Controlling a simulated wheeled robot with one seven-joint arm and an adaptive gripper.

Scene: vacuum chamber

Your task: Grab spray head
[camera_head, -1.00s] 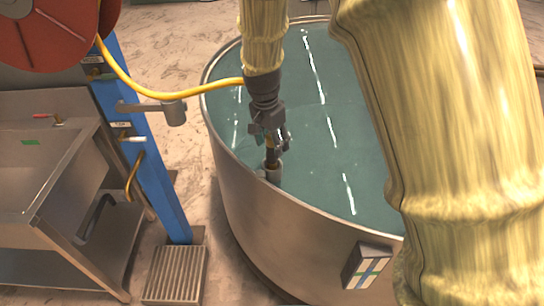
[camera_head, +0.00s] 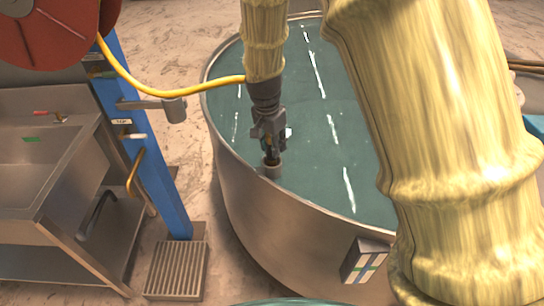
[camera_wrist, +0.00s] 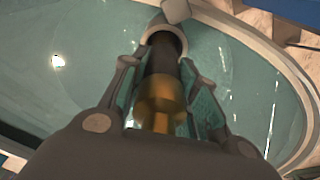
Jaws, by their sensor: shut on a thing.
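The spray head (camera_wrist: 162,95) is a dark cylinder with a brass-coloured section. In the wrist view it runs between the fingers of my gripper (camera_wrist: 155,75), which is shut on it. Its far end meets a grey ring-shaped holder (camera_wrist: 168,38). In the head view my gripper (camera_head: 270,143) points down at the near left inner rim of the tank. The spray head (camera_head: 271,157) shows only as a small dark piece below the fingers, just above the holder (camera_head: 272,171). I cannot tell how deep it sits there.
A round metal tank (camera_head: 250,200) with a teal interior surrounds the gripper's right side. A yellow hose (camera_head: 165,94) runs from a red reel (camera_head: 55,35) to behind my arm. A blue post (camera_head: 150,180), a metal sink (camera_head: 40,145) and a floor grate (camera_head: 175,270) stand left.

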